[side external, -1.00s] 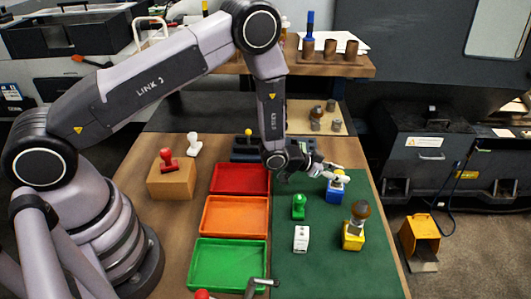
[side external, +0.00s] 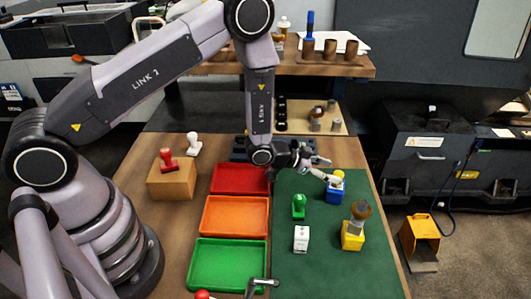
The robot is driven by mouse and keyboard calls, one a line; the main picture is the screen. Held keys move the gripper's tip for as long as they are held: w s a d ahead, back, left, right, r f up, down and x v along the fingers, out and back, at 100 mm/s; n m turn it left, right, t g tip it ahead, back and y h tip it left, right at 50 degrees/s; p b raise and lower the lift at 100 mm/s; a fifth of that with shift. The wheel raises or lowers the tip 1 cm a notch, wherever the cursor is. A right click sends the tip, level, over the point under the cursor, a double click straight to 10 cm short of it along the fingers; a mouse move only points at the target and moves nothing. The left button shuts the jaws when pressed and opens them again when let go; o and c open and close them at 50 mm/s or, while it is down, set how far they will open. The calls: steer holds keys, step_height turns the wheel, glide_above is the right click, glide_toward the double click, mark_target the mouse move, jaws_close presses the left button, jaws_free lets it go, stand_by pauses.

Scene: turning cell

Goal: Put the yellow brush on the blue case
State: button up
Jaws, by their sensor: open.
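The blue case (side external: 336,195) is a small blue block on the green mat, right of centre. The small yellow piece (side external: 340,173), which looks like the yellow brush, sits on top of it, with a pale part beside it. My gripper (side external: 326,170) is open, just up and left of the case, its fingers angled down toward the yellow piece. One finger overlaps or comes close to the top of the case; I cannot tell whether it touches.
On the green mat (side external: 320,270) stand a green stamp (side external: 298,207), a white block (side external: 301,239) and a yellow block (side external: 352,237) with a brown-topped piece. Red (side external: 240,179), orange (side external: 235,216) and green trays (side external: 228,264) lie left. The mat's front is mostly clear.

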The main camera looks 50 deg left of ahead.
steer(key=s+a+r+n+g+y, duration=0.15)
steer(key=s+a+r, duration=0.3)
steer(key=r, duration=0.45)
steer(key=s+a+r+n+y, duration=0.1)
steer(key=s+a+r+y, duration=0.1)
steer(key=s+a+r, duration=0.45)
steer(key=s+a+r+n+y, duration=0.15)
steer(key=a+r, duration=0.25)
steer(key=r, duration=0.6)
steer(key=s+a+r+n+g, duration=0.1)
steer(key=s+r, duration=0.2)
steer(key=s, duration=0.8)
steer(key=s+a+r+n+g+y, duration=0.1)
steer(key=s+r, duration=0.3)
steer(key=s, duration=0.6)
steer(key=shift+s+g, duration=0.35)
steer(key=shift+g, duration=0.3)
steer(key=shift+r, duration=0.1)
